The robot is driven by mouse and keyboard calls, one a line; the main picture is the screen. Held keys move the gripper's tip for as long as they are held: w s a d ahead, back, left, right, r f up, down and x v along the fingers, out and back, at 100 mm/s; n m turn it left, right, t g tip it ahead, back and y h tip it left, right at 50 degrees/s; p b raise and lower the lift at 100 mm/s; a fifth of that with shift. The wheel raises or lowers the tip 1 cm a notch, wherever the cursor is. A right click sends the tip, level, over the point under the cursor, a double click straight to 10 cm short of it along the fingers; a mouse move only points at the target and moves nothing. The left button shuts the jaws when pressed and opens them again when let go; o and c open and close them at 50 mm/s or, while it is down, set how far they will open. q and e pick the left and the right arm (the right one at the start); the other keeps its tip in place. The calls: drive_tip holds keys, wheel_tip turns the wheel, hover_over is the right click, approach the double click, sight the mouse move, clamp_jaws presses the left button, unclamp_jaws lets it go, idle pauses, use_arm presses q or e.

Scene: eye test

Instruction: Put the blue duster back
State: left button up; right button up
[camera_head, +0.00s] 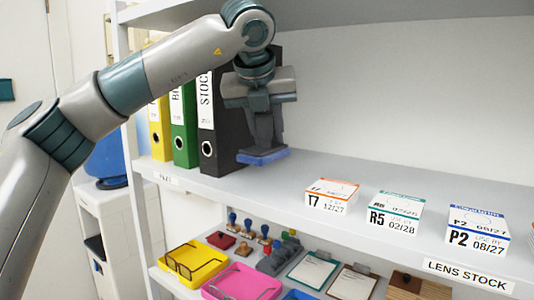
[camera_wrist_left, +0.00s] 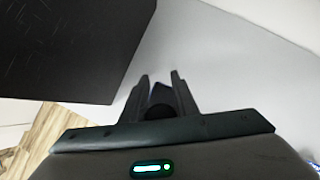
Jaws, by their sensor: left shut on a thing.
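The blue duster (camera_head: 263,157) shows in the head view as a flat blue pad under my left gripper (camera_head: 265,138), at the upper shelf, just right of the black binder. My left gripper is shut on the duster, and its fingers point down. Most of the duster above the pad is hidden by the fingers. I cannot tell whether the pad touches the shelf or hangs just above it. In the left wrist view, a dark rounded part of the duster (camera_wrist_left: 158,111) shows between the fingers (camera_wrist_left: 161,90). My right gripper is in neither view.
On the upper shelf (camera_head: 330,230), black (camera_head: 225,130), green (camera_head: 184,125) and yellow (camera_head: 160,130) binders stand left. Shelf between duster and T7 is clear. Trays and stamps lie below.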

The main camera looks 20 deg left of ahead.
use_arm(q)
drive_tip(key=shift+f, duration=0.75)
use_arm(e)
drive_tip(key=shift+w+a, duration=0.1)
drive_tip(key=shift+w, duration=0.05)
use_arm(q)
drive_tip(key=shift+f, duration=0.6)
drive_tip(key=shift+w+a+f+p, duration=0.1)
drive_tip(key=shift+f+p, duration=0.25)
drive_tip(key=shift+f, duration=0.35)
drive_tip(key=shift+w+a+f+p, duration=0.1)
drive_tip(key=shift+f+p, duration=0.25)
drive_tip(key=shift+f, duration=0.3)
drive_tip(key=shift+s, duration=0.1)
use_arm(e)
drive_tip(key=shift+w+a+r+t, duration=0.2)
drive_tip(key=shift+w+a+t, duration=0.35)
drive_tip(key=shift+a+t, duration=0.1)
use_arm(q)
drive_tip(key=shift+f, duration=0.1)
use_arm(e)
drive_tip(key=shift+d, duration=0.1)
use_arm(q)
drive_tip(key=o, duration=1)
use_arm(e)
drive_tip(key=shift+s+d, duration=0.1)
